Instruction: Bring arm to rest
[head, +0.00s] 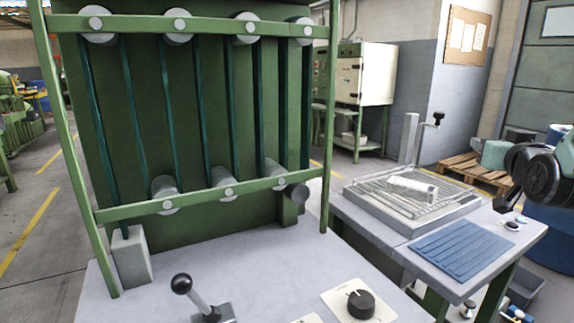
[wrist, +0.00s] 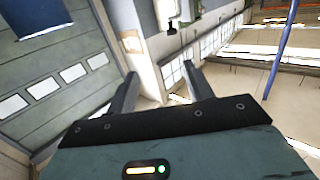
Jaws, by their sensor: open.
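My gripper (wrist: 160,92) shows in the wrist view with its two dark fingers spread apart. Nothing is between them. The wrist view looks out across the hall at a large door, windows and a wall, with no object close to the fingers. In the head view, part of my arm (head: 541,175) shows at the right edge, beside the side table. The gripper itself cannot be made out in the head view.
A green machine frame (head: 215,205) with rollers stands on a grey table (head: 265,275) with a black lever (head: 190,290) and a knob (head: 360,303). The right side table holds a wire rack (head: 375,205) with a white cylinder (head: 412,188), and a blue mat (head: 463,250).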

